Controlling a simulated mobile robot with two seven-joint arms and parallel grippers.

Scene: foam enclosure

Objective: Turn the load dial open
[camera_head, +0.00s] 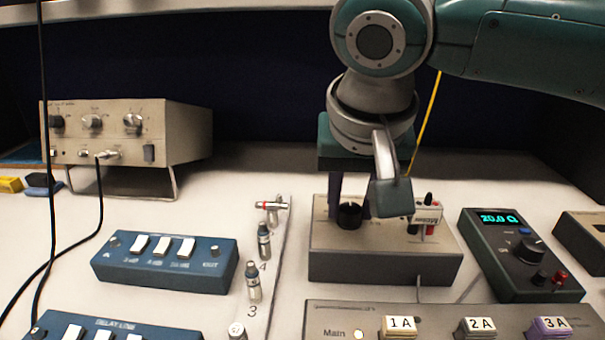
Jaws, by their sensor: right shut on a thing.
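The fingers partly hide the knob and the top of the grey box. No part of my gripper touches the teal box. My left gripper is not in view.
A beige instrument (180,135) stands at the back left with a cable. Blue switch boxes (165,262) are at the left. Upright connectors (254,283) stand in a row left of the grey box. A panel with labelled switches (440,322) is in front.

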